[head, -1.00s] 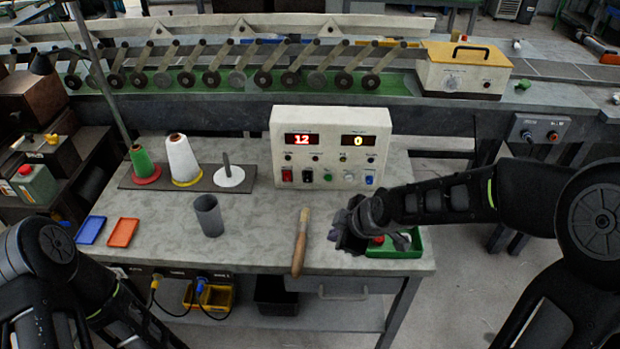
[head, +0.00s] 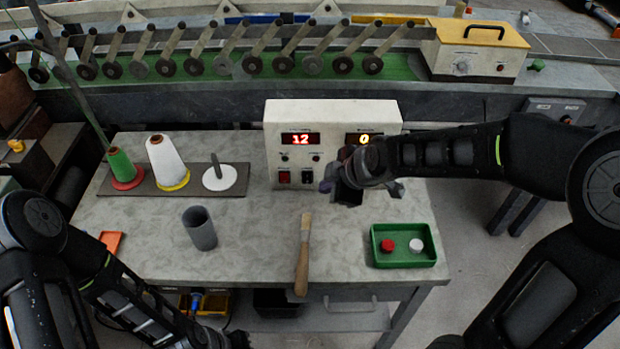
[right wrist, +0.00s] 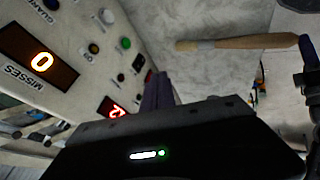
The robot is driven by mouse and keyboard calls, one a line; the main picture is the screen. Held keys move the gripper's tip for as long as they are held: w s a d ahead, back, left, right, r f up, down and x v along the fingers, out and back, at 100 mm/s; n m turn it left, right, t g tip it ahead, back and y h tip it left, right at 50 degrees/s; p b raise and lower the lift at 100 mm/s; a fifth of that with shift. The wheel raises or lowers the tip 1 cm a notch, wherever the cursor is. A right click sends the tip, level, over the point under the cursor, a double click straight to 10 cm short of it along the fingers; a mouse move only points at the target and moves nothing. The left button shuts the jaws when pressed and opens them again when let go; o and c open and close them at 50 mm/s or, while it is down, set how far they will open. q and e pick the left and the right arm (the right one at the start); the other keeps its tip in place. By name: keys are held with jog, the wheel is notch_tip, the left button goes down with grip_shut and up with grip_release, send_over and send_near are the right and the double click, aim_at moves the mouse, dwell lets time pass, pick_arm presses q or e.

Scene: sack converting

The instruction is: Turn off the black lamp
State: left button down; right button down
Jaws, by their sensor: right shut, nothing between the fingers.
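I cannot make out which part is the black lamp. My right gripper (head: 337,190) is shut and empty in front of the box's right half, hiding several controls there. In the right wrist view its fingers (right wrist: 157,93) point toward the box, whose green button (right wrist: 126,43) shows beyond them; contact is not visible. My left gripper (head: 225,339) is mostly cut off at the bottom edge.
A wooden-handled brush (head: 302,262) lies near the front edge. A green tray (head: 404,264) with red and white caps is at right. A grey cup (head: 201,229) and thread cones (head: 168,163) stand at left.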

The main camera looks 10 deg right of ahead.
aim_at(307, 178)
jog(key=b+x, duration=0.2)
jog(key=x, duration=0.8)
jog(key=shift+b, duration=0.35)
jog(key=w, duration=0.2)
jog(key=w+d+p, duration=0.1)
jog(key=w, duration=0.1)
jog(key=shift+f, duration=0.3)
